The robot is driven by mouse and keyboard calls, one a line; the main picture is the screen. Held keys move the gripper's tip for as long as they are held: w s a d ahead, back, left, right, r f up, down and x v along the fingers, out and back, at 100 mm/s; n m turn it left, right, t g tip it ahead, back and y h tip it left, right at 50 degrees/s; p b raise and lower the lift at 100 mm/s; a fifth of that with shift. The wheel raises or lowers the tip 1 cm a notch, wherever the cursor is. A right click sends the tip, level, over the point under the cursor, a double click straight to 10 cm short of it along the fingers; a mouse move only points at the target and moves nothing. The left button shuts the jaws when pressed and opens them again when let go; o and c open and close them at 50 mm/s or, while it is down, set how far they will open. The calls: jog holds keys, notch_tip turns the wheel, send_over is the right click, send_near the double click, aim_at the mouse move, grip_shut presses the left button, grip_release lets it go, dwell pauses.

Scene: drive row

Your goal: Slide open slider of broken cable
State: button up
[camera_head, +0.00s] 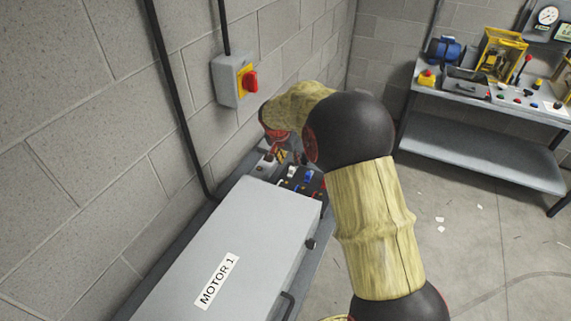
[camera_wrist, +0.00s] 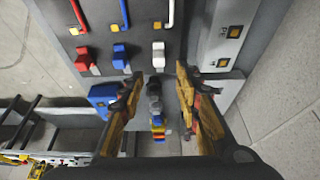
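In the wrist view, a dark panel carries a red cable (camera_wrist: 77,12), a blue cable (camera_wrist: 123,13) and a white cable (camera_wrist: 171,12). Below them sit a red connector (camera_wrist: 84,60), a blue connector (camera_wrist: 119,57) and a white connector (camera_wrist: 158,54). I cannot tell which cable is broken or which part is its slider. My gripper (camera_wrist: 158,77) is open, its fingers apart on either side of a dark grey piece (camera_wrist: 154,92) below the white connector. Contact is not clear. In the head view the cable panel (camera_head: 302,181) is partly hidden by my arm.
A grey cover marked MOTOR 1 (camera_head: 225,250) lies before the panel. A wall switch with a red knob (camera_head: 237,80) is above it. A workbench (camera_head: 480,140) stands at the back right. Grey boxes with orange buttons (camera_wrist: 226,40) flank the panel's right side.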

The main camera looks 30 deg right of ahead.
aim_at(292, 167)
jog(key=b+x, duration=0.1)
jog(key=x, duration=0.5)
jog(key=shift+d+f, duration=0.1)
jog(key=shift+f, duration=0.25)
jog(key=shift+c, duration=0.8)
grip_shut()
